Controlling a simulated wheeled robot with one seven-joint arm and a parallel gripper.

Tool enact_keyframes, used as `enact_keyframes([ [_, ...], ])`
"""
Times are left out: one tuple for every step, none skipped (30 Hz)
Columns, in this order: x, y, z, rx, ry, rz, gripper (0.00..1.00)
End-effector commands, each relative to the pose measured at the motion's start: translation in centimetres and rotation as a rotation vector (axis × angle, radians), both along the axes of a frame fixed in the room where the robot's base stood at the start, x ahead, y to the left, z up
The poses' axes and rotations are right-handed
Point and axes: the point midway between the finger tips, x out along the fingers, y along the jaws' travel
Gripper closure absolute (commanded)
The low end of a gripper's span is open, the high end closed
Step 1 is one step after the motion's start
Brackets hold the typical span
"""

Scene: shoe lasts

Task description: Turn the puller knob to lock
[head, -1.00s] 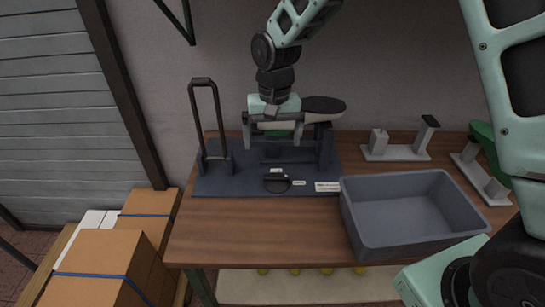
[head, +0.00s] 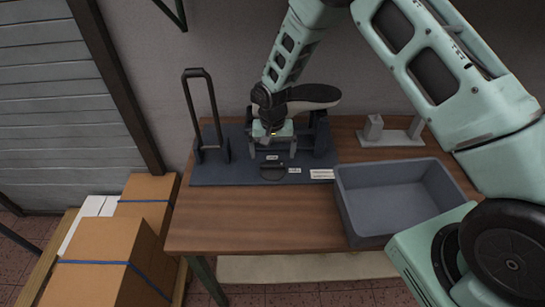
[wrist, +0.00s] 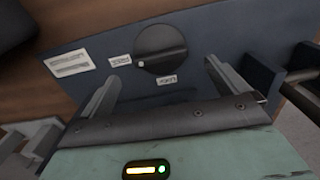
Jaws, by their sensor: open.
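The puller knob (wrist: 160,48) is a dark round knob with a raised grip bar, set flat on the dark blue base plate (head: 215,176). Its white dot sits beside the label that seems to read FREE (wrist: 119,61). The LOCK label (wrist: 167,80) lies nearer my gripper. In the head view the knob (head: 272,173) is at the plate's front edge. My gripper (head: 272,154) is open and empty, pointing down, just behind the knob in the head view. In the wrist view its fingers (wrist: 161,72) are spread wide, with the knob beyond their tips, apparently untouched.
A black upright puller handle (head: 204,110) stands left of my gripper. A dark-soled shoe form (head: 313,95) rests on the fixture behind it. A grey bin (head: 385,205) stands to the right, a grey bracket stand (head: 392,137) behind it. The front left tabletop is bare.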

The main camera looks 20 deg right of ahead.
Motion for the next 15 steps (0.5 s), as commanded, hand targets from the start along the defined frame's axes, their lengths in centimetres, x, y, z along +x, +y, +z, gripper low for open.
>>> enact_keyframes([
  [-0.1,0.0,-0.8,-0.001,0.004,0.001,0.01],
  [-0.1,0.0,-1.3,-0.001,0.003,0.001,0.01],
  [-0.1,0.0,-1.9,-0.001,0.003,0.001,0.01],
  [-0.1,0.0,-2.3,-0.001,0.003,0.001,0.01],
  [-0.1,0.0,-2.7,-0.001,0.003,0.001,0.01],
  [-0.1,0.0,-3.1,0.0,0.002,0.0,0.01],
  [-0.1,0.0,-3.4,0.0,0.002,0.0,0.01],
  [0.0,0.0,-3.7,0.0,0.001,0.0,0.01],
  [0.0,0.0,-4.0,0.0,0.0,0.0,0.01],
  [0.0,0.0,-4.1,0.0,0.0,0.0,0.01],
  [0.0,0.0,-4.3,0.0,0.001,0.001,0.01],
  [0.0,0.0,-4.5,0.0,0.001,0.001,0.01],
  [0.0,0.0,-4.5,0.0,0.001,0.001,0.01],
  [0.0,0.0,-4.6,0.0,0.0,0.001,0.01],
  [0.0,0.0,-4.6,0.0,0.0,0.001,0.01],
])
